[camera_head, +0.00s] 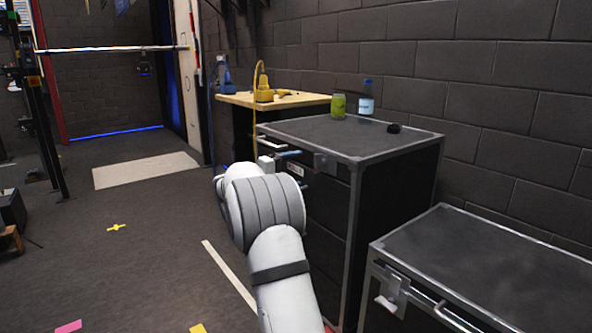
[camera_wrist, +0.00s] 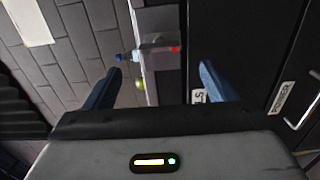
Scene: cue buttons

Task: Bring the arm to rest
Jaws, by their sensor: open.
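My white arm rises from the bottom middle of the head view and bends in front of the dark drawer cabinet (camera_head: 335,136). In the wrist view my gripper (camera_wrist: 158,82) has its two dark fingers wide apart, with nothing between them held. Beyond the fingers, the cabinet's dark front (camera_wrist: 245,45) fills the right side. In the head view the gripper is mostly hidden behind the arm's bend, and its gap from the cabinet is hard to tell.
A green can (camera_head: 338,106), a blue-capped bottle (camera_head: 366,99) and a small dark lump (camera_head: 394,128) stand on the cabinet. A lower metal-edged cabinet (camera_head: 490,262) is at right. A wooden-topped table (camera_head: 240,99) stands behind. Open floor (camera_head: 150,240) lies at left.

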